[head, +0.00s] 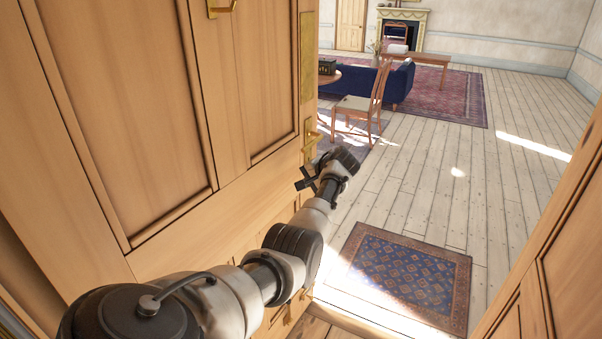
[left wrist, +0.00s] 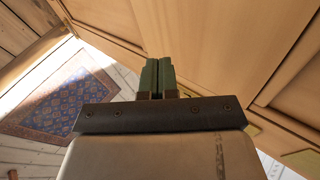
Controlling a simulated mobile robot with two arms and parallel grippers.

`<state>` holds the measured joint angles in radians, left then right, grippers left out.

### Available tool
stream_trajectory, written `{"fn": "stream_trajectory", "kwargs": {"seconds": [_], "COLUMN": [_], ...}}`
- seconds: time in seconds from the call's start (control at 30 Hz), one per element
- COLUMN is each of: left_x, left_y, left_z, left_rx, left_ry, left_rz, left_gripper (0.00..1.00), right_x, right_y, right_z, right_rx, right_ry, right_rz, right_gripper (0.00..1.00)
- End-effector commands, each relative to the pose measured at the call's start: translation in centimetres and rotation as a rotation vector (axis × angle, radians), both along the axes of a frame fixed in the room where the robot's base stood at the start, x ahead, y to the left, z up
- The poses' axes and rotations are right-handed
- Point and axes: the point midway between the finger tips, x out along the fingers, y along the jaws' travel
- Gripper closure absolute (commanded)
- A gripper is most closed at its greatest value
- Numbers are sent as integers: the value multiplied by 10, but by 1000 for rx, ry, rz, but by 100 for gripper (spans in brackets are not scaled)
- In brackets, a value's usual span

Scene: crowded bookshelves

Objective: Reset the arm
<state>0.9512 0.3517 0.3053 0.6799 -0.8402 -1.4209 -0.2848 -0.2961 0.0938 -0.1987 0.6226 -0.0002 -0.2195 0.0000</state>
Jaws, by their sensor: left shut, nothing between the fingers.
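My left arm reaches forward from the lower left in the head view. Its gripper (head: 307,179) is beside the edge of a wooden door, below the brass handle (head: 312,138). In the left wrist view the two fingers (left wrist: 157,75) are pressed together with nothing between them. The wooden door (head: 120,100) fills the left of the head view and also shows behind the fingers in the left wrist view (left wrist: 215,40). I cannot tell whether the gripper touches the door. My right gripper is out of view.
Another wooden panel (head: 560,270) stands at the lower right. Between the two is an opening onto a plank floor (head: 480,190) with a small blue rug (head: 405,275). Farther off are a wooden chair (head: 362,108), a blue sofa (head: 398,82) and a table (head: 430,58). The floor at right is clear.

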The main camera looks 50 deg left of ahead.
Motion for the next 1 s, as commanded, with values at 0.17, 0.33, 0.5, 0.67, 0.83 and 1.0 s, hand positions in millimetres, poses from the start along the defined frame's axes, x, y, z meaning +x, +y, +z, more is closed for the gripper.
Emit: {"fn": "stream_trajectory", "kwargs": {"seconds": [0.17, 0.33, 0.5, 0.67, 0.83, 1.0], "left_x": [6, 13, 16, 17, 17, 19], "left_y": [-20, -41, -54, -57, -58, -69], "left_z": [18, 38, 50, 54, 51, -5], "left_rx": [0, 0, 0, 0, -1, -5], "left_ry": [-2, -2, 1, 2, 4, 30], "left_rz": [1, -1, 1, 1, -3, -87], "left_gripper": [100, 100, 100, 100, 100, 100], "right_x": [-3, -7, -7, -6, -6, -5], "right_y": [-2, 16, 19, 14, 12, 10], "right_z": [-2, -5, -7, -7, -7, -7], "right_rx": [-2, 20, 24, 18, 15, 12], "right_ry": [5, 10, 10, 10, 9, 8], "right_rz": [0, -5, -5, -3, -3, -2], "right_gripper": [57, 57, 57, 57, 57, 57]}}
